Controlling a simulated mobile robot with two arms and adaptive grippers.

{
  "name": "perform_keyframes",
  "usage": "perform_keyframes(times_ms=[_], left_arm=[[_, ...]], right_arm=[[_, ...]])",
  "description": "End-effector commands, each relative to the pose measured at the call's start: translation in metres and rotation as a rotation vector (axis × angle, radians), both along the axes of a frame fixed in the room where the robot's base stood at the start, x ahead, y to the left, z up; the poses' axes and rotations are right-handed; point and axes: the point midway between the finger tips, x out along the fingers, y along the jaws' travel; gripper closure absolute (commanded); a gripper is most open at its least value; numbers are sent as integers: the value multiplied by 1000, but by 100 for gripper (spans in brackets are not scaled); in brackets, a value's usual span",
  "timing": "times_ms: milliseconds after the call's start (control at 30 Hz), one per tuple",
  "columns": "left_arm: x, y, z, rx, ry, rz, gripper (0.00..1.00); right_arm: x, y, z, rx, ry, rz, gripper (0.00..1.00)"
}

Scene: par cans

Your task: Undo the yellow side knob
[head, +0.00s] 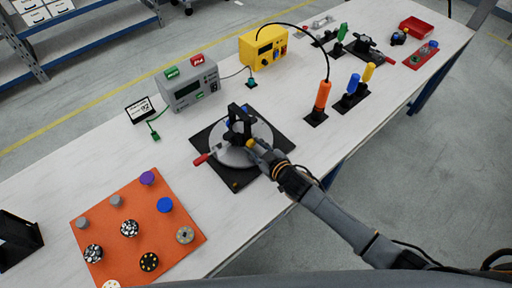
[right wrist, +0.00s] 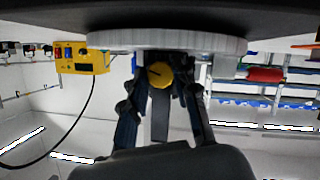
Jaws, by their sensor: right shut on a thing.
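The yellow side knob (head: 249,143) sits at the right front side of a round grey turntable (head: 229,156) with a black bracket on top. My right gripper (head: 258,150) reaches it from the lower right and is shut on it. In the right wrist view the yellow knob (right wrist: 160,75) shows a dark line on its face and lies between the two fingers of the right gripper (right wrist: 158,82), just under the pale disc rim (right wrist: 100,40). The fingers hide part of the knob's sides. My left gripper is not in view.
The turntable stands on a black square plate (head: 276,141) with a red-tipped handle (head: 201,159) at its left. A grey box (head: 187,88) and a yellow box (head: 262,50) stand behind. An orange mat (head: 118,207) with several round pieces lies left. An orange-handled tool (head: 322,96) stands right.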

Motion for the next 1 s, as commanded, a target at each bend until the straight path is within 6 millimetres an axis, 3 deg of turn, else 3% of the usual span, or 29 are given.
perform_keyframes(times_ms=[500, 533, 633, 1000], left_arm=[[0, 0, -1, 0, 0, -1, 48], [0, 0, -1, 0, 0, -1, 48], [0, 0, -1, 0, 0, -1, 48], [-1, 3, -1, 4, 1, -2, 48]], right_arm=[[0, 0, 0, -19, -15, 0, 100], [0, 0, 0, -19, -15, 0, 67], [0, 0, 0, -19, -15, 0, 48], [-3, -1, 1, -18, -13, 0, 48]])
